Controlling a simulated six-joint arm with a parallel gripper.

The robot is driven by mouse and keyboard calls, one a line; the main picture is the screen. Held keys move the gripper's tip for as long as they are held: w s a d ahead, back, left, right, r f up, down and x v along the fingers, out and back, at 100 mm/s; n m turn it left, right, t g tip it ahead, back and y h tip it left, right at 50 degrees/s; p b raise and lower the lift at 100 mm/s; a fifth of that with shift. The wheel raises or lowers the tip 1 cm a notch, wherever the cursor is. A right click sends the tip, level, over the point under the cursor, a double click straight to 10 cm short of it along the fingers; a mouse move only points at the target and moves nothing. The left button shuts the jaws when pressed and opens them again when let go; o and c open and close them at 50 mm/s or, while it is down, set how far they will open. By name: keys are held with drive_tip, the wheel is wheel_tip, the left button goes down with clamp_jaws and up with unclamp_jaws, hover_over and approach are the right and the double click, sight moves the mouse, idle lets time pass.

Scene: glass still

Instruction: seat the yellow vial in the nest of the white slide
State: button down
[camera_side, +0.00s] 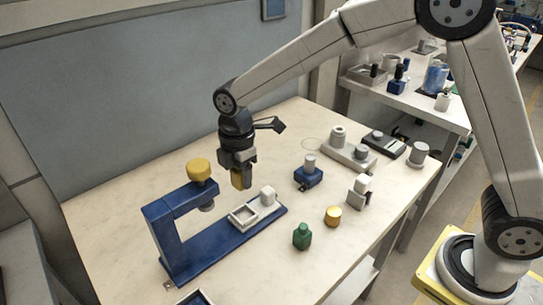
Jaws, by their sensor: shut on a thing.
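My gripper (243,184) points down, above the table, and is shut on the yellow vial (236,179). Only part of the vial shows beside a finger; the rest is hidden. The white slide (243,217) is a square frame with a recessed nest, on the blue base of a press. The vial is held up and to the rear of the slide, apart from it. The nest looks empty.
The blue press (161,240) with a yellow knob (199,169) rises left of the slide. A white block (268,195) stands on its base to the right. A green bottle (302,236), a yellow-topped jar (333,216) and a blue block (308,176) stand to the right.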

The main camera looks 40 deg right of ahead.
drive_tip(key=shift+f, duration=0.2)
hover_over(244, 218)
drive_tip(key=shift+f, duration=2.3)
drive_tip(key=shift+f, duration=0.35)
drive_tip(key=shift+f, duration=0.7)
drive_tip(key=shift+f, duration=0.35)
drive_tip(key=shift+f, duration=0.3)
drive_tip(key=shift+f, duration=0.85)
idle(0.8)
drive_tip(key=shift+c, duration=0.7)
unclamp_jaws()
